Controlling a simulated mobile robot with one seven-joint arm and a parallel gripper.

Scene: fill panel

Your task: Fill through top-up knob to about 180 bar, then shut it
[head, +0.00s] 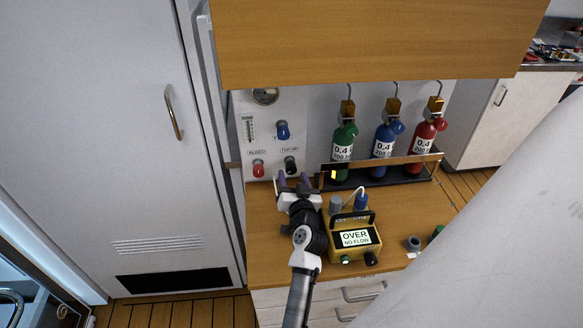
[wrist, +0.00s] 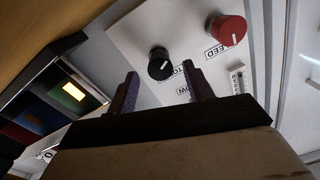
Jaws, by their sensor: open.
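The fill panel (head: 267,112) is a pale board on the back wall. The black top-up knob (head: 291,164) sits at its lower right; it also shows in the wrist view (wrist: 160,64) with a white pointer line. The red bleed knob (head: 258,168) is to its left, and it shows in the wrist view (wrist: 226,29). A blue knob (head: 282,130) is above. A round gauge (head: 264,96) is at the top, partly hidden by the cabinet; its reading is too small to tell. My gripper (head: 292,182) is open and empty, just below and in front of the top-up knob, apart from it.
Green (head: 344,140), blue (head: 386,139) and red (head: 427,134) bottles hang right of the panel behind a wooden rail (head: 400,161). A yellow device (head: 354,241) reading "OVER NO FLOW" stands on the counter beside my arm. A wooden cabinet (head: 370,40) overhangs the panel.

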